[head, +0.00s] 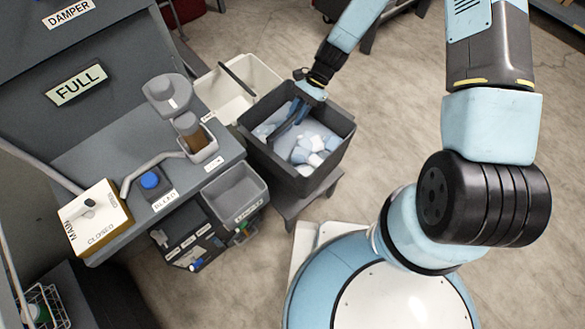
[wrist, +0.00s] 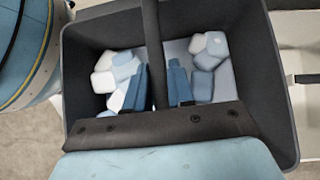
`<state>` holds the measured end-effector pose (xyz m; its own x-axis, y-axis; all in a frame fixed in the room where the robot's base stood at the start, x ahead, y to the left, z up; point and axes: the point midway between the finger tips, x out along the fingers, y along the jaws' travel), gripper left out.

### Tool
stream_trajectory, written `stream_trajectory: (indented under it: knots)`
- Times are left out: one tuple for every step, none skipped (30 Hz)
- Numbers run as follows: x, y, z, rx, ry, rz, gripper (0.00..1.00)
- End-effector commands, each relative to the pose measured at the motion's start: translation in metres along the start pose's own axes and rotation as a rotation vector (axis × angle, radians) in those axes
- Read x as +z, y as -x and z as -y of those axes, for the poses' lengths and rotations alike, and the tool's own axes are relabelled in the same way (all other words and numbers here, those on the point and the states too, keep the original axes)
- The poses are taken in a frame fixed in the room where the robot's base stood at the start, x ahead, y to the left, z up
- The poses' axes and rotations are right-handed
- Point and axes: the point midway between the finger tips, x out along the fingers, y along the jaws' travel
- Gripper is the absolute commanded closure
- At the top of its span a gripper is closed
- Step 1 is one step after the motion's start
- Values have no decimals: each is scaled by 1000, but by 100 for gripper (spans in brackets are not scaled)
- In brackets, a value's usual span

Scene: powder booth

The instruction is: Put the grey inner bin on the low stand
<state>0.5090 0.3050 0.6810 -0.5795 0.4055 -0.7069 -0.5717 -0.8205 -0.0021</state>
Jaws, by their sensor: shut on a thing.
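The grey inner bin (head: 318,178) is dark and open-topped, with several white and blue rounded pieces inside. My gripper (head: 288,118) reaches down into its mouth, with blue fingers. In the wrist view my gripper (wrist: 155,88) has one finger on each side of the bin's dark handle bar (wrist: 153,45), shut on it. The bin's wall (wrist: 85,75) surrounds the fingers there. The low stand (head: 297,208) is grey and shows beneath the bin's near side; the bin hides most of it. I cannot tell whether the bin's base touches the stand.
A cream bin (head: 262,78) with a dark bar stands just behind the grey bin. A grey counter (head: 95,150) with a sign, a boxed valve and a brown-filled cup (head: 195,140) is at the left. A smaller grey bin (head: 236,192) sits beside it.

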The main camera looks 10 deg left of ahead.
Motion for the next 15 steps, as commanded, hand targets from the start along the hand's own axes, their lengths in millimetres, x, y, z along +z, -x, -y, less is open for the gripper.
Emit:
stream_trajectory:
  knots:
    - [3,-2,3,-21,-20,1,100]
    - [4,-3,5,-32,-31,2,100]
    - [5,-4,7,-44,-42,0,100]
    - [6,-4,8,-52,-50,0,100]
    - [6,-5,9,-58,-56,1,100]
    - [6,-6,10,-64,-62,1,100]
    - [6,-7,10,-67,-65,0,100]
    - [5,-8,10,-70,-68,0,100]
    - [2,-11,11,-72,-70,0,100]
    - [0,-14,11,-72,-71,1,100]
    - [-3,-16,11,-72,-72,2,100]
    - [-7,-21,11,-71,-72,2,100]
    - [-10,-24,10,-71,-71,2,100]
    - [-13,-28,10,-71,-72,2,100]
    - [-17,-31,10,-71,-71,2,100]
